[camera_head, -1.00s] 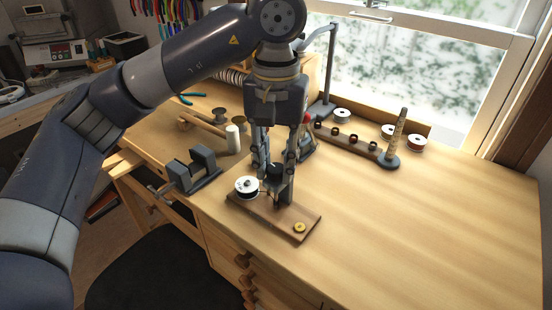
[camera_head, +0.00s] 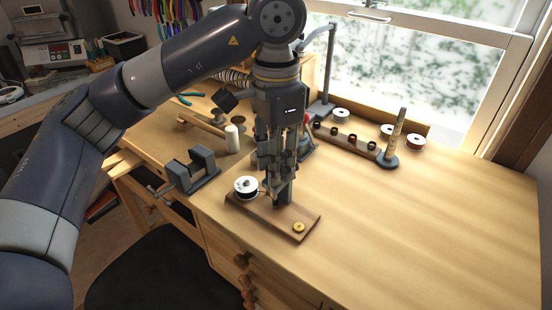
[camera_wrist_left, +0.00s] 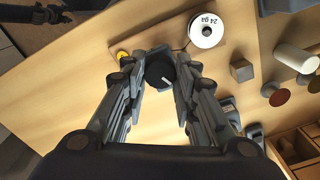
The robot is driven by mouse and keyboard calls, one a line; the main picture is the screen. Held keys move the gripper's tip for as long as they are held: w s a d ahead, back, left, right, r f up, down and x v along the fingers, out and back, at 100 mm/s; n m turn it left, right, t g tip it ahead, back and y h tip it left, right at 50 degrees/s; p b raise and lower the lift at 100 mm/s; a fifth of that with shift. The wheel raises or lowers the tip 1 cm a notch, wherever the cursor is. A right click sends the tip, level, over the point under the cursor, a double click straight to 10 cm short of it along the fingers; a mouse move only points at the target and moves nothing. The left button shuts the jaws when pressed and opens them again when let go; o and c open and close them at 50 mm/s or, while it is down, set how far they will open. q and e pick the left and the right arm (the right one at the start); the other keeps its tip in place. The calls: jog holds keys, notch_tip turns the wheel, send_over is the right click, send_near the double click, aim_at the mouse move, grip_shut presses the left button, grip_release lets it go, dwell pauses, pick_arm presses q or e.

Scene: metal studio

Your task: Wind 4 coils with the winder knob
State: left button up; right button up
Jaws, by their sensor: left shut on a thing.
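The winder stands on a wooden base board (camera_head: 282,222) on the bench. A white wire spool (camera_head: 245,187) sits at its left end and a small brass disc (camera_head: 299,227) at its near right corner. My left gripper (camera_head: 275,188) points straight down over the winder, its fingers shut around the knob. In the wrist view the dark round knob (camera_wrist_left: 161,72) with a pale mark lies between the fingers; the spool (camera_wrist_left: 206,30) reads "24 ga". The gripper hides the knob and any wound coils in the head view. My right gripper is not in view.
A grey vise (camera_head: 193,170) and a white cylinder (camera_head: 232,138) stand to the left. Behind are a wooden rail (camera_head: 345,141) with several dark rings, a tapered mandrel (camera_head: 394,137) and more spools (camera_head: 416,142). The bench's right side is clear.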

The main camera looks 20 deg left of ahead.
pick_arm(q)
jog(key=shift+m, duration=0.5)
dwell(0.3)
jog(key=o, duration=1)
jog(key=shift+o, duration=0.2)
jog(key=shift+r, duration=0.15)
notch_tip(320, 180, up, 12)
